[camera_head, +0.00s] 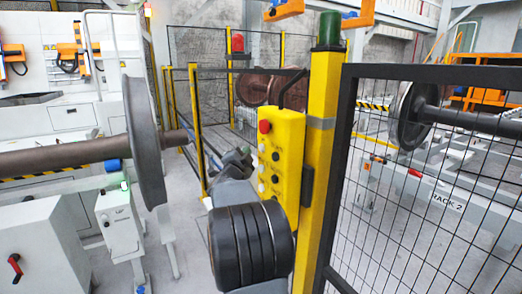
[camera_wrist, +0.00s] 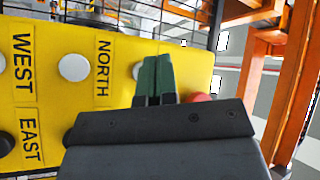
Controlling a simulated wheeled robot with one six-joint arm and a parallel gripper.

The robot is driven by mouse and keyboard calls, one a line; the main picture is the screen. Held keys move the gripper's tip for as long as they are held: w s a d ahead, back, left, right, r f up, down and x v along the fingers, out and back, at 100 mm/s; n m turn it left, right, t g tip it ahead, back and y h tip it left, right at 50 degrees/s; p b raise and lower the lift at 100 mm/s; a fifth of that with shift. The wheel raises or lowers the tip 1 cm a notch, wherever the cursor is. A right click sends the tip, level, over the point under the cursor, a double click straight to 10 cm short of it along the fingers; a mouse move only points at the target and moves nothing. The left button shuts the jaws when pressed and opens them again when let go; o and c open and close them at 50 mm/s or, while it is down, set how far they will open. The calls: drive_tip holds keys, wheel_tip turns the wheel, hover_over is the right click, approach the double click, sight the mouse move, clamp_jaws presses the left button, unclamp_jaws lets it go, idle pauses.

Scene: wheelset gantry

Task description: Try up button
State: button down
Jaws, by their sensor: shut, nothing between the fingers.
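A yellow control box (camera_head: 290,150) hangs on a yellow post, with a red button (camera_head: 264,126) near its top and several black and white buttons below. In the wrist view the yellow panel (camera_wrist: 60,110) fills the left and middle, turned on its side. Labels WEST, EAST and NORTH are readable; no UP label shows. A white button (camera_wrist: 74,67) is beside NORTH. My gripper (camera_wrist: 156,62) is shut and empty, its dark green fingers partly covering another pale button (camera_wrist: 137,71). I cannot tell whether they touch it. The red button is partly hidden behind the gripper.
The yellow post (camera_head: 322,150) with a green lamp (camera_head: 330,28) stands beside the box. A black mesh fence (camera_head: 420,200) closes off the right. A wheelset (camera_head: 145,140) is at left. Grey floor shows between.

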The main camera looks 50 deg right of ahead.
drive_tip(key=shift+s+d, duration=0.35)
drive_tip(key=shift+d, duration=0.45)
drive_tip(key=shift+s+d+b, duration=0.25)
drive_tip(key=shift+d+b, duration=0.55)
idle(3.0)
drive_tip(key=shift+a, duration=0.2)
idle(0.4)
drive_tip(key=shift+w+a, duration=0.3)
drive_tip(key=shift+a, duration=0.3)
drive_tip(key=shift+a, duration=0.1)
drive_tip(key=shift+w+a, duration=0.3)
drive_tip(key=shift+a, duration=0.45)
drive_tip(key=shift+w+a, duration=0.35)
drive_tip(key=shift+a, duration=0.35)
drive_tip(key=shift+w+a, duration=0.3)
drive_tip(key=shift+a, duration=0.45)
